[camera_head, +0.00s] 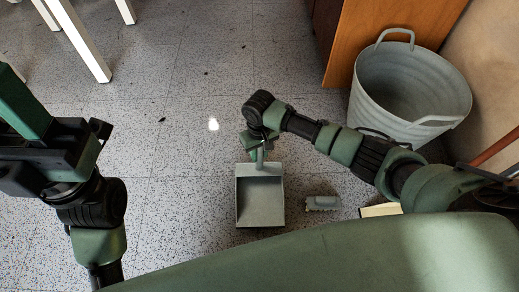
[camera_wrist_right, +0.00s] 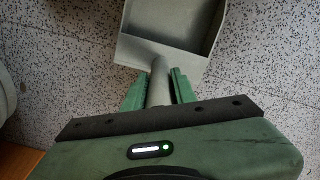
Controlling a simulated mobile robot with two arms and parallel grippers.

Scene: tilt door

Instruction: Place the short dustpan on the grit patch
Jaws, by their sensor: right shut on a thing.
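The short dustpan (camera_head: 260,203) is grey, with a square pan and a short round handle, over the speckled floor. Its pan also shows at the top of the right wrist view (camera_wrist_right: 165,35). My right gripper (camera_head: 259,146) is shut on the handle, with its two green fingers on either side of it in the right wrist view (camera_wrist_right: 157,88). I cannot tell whether the pan touches the floor.
A small grey brush-like object (camera_head: 322,203) lies right of the dustpan. A yellowish-edged item (camera_head: 381,210) lies beyond it. A grey tub (camera_head: 405,95) stands by a wooden cabinet (camera_head: 375,35). White furniture legs (camera_head: 80,40) stand at upper left. The middle floor is mostly clear.

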